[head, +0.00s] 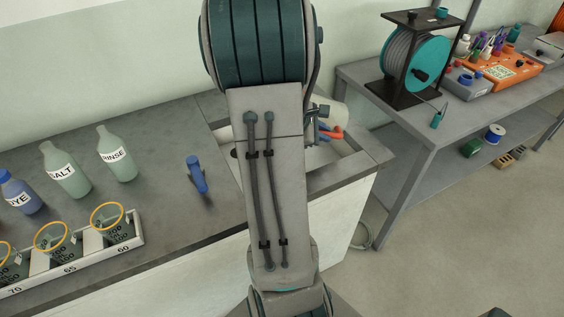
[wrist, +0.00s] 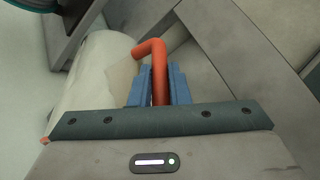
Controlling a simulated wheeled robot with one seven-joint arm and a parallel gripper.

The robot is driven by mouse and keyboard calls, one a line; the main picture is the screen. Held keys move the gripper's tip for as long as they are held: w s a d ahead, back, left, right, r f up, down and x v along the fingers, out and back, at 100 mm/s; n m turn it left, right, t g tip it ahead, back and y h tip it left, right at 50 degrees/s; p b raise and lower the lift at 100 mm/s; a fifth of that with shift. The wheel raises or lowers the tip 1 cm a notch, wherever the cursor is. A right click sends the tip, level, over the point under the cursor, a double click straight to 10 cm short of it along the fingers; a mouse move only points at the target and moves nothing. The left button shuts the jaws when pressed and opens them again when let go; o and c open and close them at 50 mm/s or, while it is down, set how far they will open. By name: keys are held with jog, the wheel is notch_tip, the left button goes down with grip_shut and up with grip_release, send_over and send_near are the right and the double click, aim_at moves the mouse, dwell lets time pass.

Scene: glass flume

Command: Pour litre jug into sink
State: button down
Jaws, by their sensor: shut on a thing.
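My gripper (wrist: 158,82) is shut on the orange handle (wrist: 152,50) of the litre jug. The jug's pale, whitish body (wrist: 90,80) fills the left of the wrist view. In the head view the jug (head: 334,109) shows beside my arm, over the far side of the sink, and looks tilted. My arm hides much of it, and its mouth and contents cannot be made out. The sink (head: 345,165) is set in the right end of the bench, its middle hidden behind my arm. Part of its basin shows on the right.
Bottles labelled SALT (head: 66,170) and RINSE (head: 116,155), a blue bottle (head: 20,192) and a rack (head: 140,233) of beakers with yellow rings stand on the bench at left. A blue object (head: 197,175) stands nearer the sink. A side table (head: 420,120) carries a reel and tools.

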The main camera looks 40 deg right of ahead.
jog(key=shift+a+f+h+b, duration=0.1)
jog(key=shift+f+h+b, duration=0.2)
jog(key=shift+b, duration=0.35)
